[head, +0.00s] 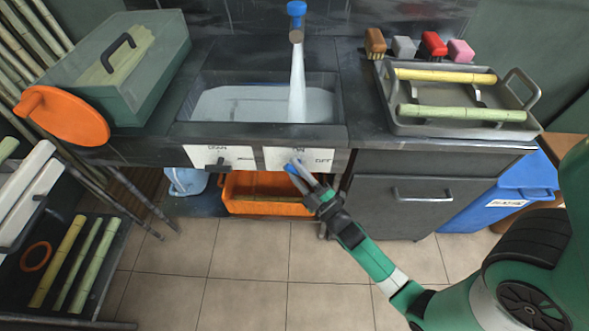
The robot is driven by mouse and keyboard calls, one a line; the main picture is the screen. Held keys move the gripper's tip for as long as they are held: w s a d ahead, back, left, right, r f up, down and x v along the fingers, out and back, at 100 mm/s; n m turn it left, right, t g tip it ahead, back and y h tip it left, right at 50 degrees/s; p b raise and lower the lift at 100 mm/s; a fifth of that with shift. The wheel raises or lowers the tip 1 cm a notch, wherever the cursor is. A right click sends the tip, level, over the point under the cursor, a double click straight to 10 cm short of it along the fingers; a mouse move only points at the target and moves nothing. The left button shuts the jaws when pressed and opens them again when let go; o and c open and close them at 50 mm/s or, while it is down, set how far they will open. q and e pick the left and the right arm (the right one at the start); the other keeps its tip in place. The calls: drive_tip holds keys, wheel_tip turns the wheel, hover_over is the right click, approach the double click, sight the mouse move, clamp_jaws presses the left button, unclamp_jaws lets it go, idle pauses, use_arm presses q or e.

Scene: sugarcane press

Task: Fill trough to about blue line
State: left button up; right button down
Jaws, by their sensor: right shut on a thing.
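The trough (333,108) is a dark sink set in the counter, with pale water (240,104) in its lower part. A white stream (297,85) falls into it from the blue-topped tap (296,22). I cannot clearly make out the blue line on the trough wall. My right gripper (298,178) is at the right-hand switch panel (320,158), marked ON and OFF, on the counter front. It is shut on the small switch lever there, which its fingers mostly hide. A second labelled panel (237,156) with a dark lever is to the left. My left gripper is out of view.
A grey-green lidded box (150,85) stands left of the trough. A metal tray (460,128) with cane pieces lies on the right counter, with several sponges or brushes behind. An orange crate (265,207) sits below. Left is a rack with cane pieces (92,262). The tiled floor in front is clear.

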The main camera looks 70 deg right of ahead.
drive_tip(key=c, duration=0.7)
unclamp_jaws()
drive_tip(key=shift+s, duration=0.1)
drive_tip(key=p+v, duration=0.2)
drive_tip(key=v, duration=0.9)
drive_tip(key=shift+s+a+f, duration=0.1)
drive_tip(key=shift+s+f, duration=0.1)
drive_tip(key=shift+s, duration=0.05)
